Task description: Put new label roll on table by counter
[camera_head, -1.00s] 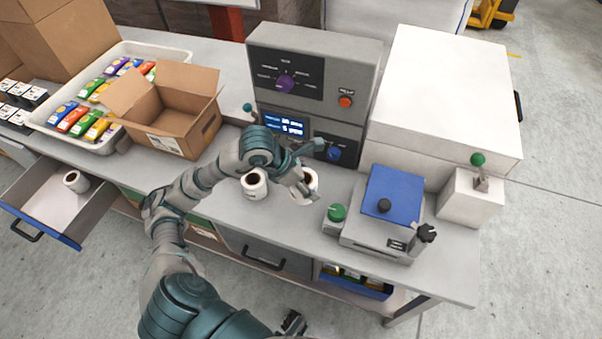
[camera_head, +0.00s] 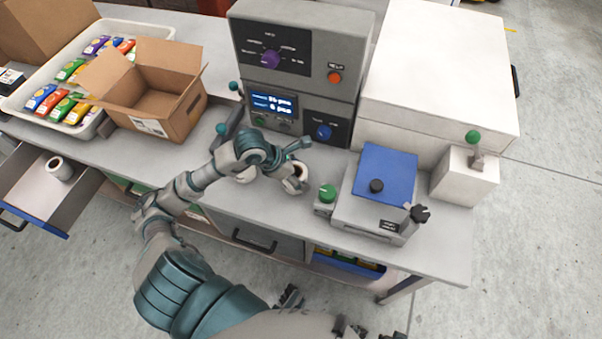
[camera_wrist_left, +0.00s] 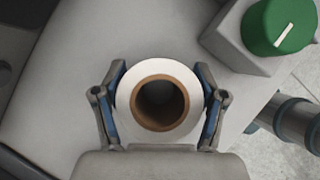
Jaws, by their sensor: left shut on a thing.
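A white label roll with a brown core (camera_wrist_left: 160,67) sits upright between the two fingers of my left gripper (camera_wrist_left: 160,105) in the left wrist view. The fingers touch it from both sides. In the head view my left gripper (camera_head: 297,178) and the held roll (camera_head: 302,172) are over the grey counter (camera_head: 300,215), left of the green knob; any gap below the roll cannot be told. A third roll (camera_head: 60,168) is in the open drawer (camera_head: 40,195). Dark parts, perhaps my right gripper (camera_head: 291,297), show at the bottom edge.
A control console (camera_head: 290,75) stands behind the rolls. A blue-topped device (camera_head: 385,170) and a green knob (camera_head: 327,192) are to the right. An open cardboard box (camera_head: 150,95) and a tray of coloured packets (camera_head: 95,125) are at the left.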

